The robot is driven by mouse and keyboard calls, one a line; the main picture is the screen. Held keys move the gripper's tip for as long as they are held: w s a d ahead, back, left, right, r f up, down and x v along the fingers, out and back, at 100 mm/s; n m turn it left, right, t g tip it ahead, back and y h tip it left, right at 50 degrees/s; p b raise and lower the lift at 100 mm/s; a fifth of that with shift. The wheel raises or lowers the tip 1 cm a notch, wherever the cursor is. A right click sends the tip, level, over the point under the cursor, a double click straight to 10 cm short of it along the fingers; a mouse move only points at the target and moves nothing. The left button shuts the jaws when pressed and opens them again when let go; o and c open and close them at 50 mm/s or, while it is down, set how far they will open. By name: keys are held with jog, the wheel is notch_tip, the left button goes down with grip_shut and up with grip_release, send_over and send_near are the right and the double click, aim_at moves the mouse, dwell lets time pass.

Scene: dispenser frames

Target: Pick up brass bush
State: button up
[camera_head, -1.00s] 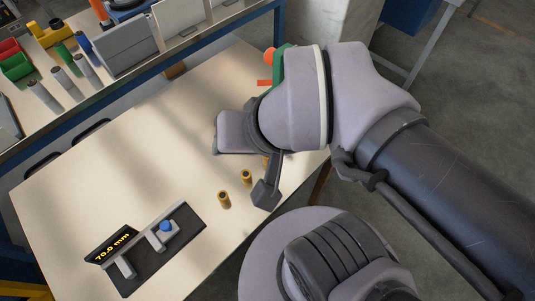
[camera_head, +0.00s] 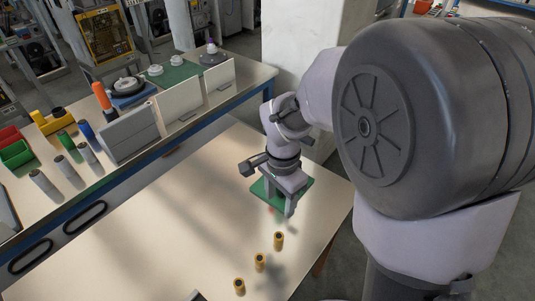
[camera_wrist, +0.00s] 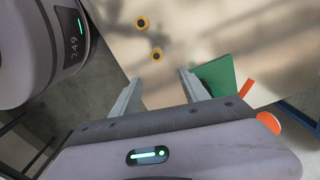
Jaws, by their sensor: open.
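Three brass bushes stand upright on the cream table in the head view: one nearest my gripper (camera_head: 279,240), a middle one (camera_head: 260,261) and one at the front (camera_head: 239,286). Two brass bushes show in the wrist view, one farther off (camera_wrist: 143,23) and one nearer (camera_wrist: 156,54), with dark bores facing up. My gripper (camera_wrist: 160,78) is open and empty. The nearer bush lies just beyond the gap between its fingertips, apart from both. In the head view my gripper hangs above the table, behind the bushes.
A green plate (camera_head: 304,188) lies below and beside my gripper; it also shows by the right finger (camera_wrist: 217,75), with an orange-red piece (camera_wrist: 247,88) near it. A raised shelf (camera_head: 150,165) with bins and cylinders runs along the back left. The table's left middle is clear.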

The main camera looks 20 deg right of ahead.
jog(key=b, duration=0.5)
send_near(279, 236)
jog(key=f, duration=0.3)
jog(key=w+f, duration=0.1)
jog(key=f, duration=0.1)
jog(key=shift+a, duration=0.1)
jog(key=f+b, duration=0.2)
jog(key=f, duration=0.1)
jog(key=s+f+b, duration=0.1)
jog(key=f, duration=0.1)
jog(key=shift+f, duration=0.2)
jog(key=shift+r, duration=0.15)
jog(key=shift+c, duration=1.1)
grip_shut()
